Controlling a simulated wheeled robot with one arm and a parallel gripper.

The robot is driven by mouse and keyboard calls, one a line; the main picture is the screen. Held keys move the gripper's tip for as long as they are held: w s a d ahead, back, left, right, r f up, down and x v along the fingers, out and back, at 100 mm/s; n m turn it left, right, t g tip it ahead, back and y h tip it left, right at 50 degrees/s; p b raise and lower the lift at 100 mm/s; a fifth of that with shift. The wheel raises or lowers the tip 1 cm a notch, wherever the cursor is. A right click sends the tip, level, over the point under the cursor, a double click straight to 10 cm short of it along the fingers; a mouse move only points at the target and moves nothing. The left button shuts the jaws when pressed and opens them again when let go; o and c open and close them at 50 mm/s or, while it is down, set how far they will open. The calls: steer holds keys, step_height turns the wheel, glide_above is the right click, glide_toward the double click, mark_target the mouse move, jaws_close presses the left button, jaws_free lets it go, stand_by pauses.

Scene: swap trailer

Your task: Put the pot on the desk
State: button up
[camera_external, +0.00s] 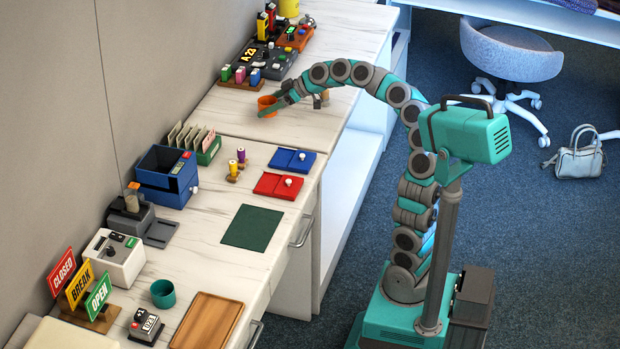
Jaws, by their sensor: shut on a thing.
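A small orange pot (266,107) is at the far part of the white marbled desk (235,113). My gripper (278,102) reaches in from the right, and its fingers are shut on the pot's right side. The pot looks upright. I cannot tell whether its base touches the desk surface or is slightly above it. My fingers hide part of its right side.
A blue box (165,176), green card holder (209,150), red tray (278,185) and blue tray (292,160) stand nearer. A teal cup (162,293) and wooden tray (207,322) are at the front.

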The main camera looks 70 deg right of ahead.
steer(key=s+a, duration=0.1)
steer(key=s, duration=0.2)
steer(key=s+a, duration=0.1)
steer(key=s, duration=0.1)
steer(key=s+a+r, duration=0.1)
steer(key=s, duration=0.2)
steer(key=shift+s+a+b, duration=0.2)
steer(key=shift+s+b, duration=0.1)
steer(key=shift+b, duration=0.05)
